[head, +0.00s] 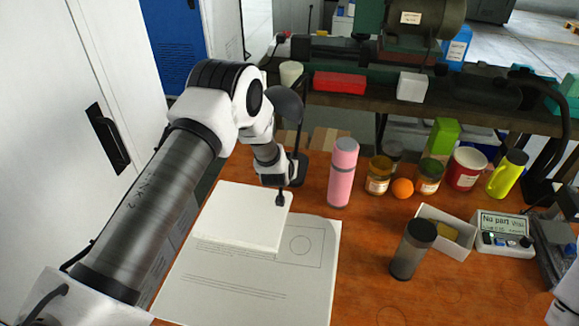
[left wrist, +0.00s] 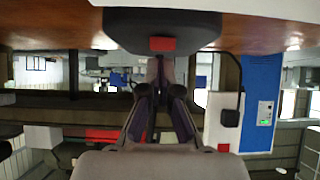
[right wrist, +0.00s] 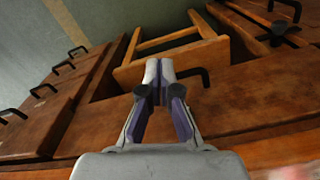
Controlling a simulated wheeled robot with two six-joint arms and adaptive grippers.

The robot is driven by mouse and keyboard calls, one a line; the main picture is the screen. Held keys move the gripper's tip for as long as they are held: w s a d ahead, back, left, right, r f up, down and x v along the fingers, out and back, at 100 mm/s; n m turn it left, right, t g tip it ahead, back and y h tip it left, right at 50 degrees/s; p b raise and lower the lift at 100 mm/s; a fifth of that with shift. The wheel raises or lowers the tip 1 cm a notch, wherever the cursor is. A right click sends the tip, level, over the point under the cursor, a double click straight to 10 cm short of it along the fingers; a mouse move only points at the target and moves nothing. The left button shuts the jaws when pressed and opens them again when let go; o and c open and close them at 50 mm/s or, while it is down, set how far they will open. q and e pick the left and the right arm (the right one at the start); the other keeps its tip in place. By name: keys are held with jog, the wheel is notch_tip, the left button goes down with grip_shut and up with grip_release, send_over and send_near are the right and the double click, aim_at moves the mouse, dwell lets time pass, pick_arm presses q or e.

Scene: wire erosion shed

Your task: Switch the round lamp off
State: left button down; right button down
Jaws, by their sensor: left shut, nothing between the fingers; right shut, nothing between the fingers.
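The round lamp (head: 287,108) stands at the back left of the bench, its dark round head partly behind my left arm. I cannot tell whether it is lit. In the upside-down left wrist view a black block, seemingly the lamp's base (left wrist: 125,32), carries a red switch (left wrist: 163,43). My left gripper (left wrist: 160,65) is shut and empty, its fingertips pointing at the block close to the switch; contact cannot be told. In the head view the left hand is mostly hidden by its wrist. My right gripper (right wrist: 160,68) is shut and empty above wooden drawers.
A white panel (head: 240,215) lies on a printed sheet (head: 300,270) below the left wrist. A pink flask (head: 343,172) stands right of the lamp, then jars, an orange ball (head: 402,188) and a red mug (head: 467,169). A dark cup (head: 412,250) and display box (head: 503,234) stand nearer right.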

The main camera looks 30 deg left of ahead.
pick_arm(q)
jog(key=r+p, duration=0.2)
jog(key=r, duration=0.2)
jog(key=shift+w+a+p, duration=0.1)
jog(key=shift+w+p, duration=0.2)
jog(key=shift+p, duration=0.1)
jog(key=s+d+r+b, duration=0.1)
jog(key=s+r, duration=0.5)
jog(key=r, duration=0.2)
jog(key=shift+d+b, duration=0.3)
jog(key=shift+b, duration=0.1)
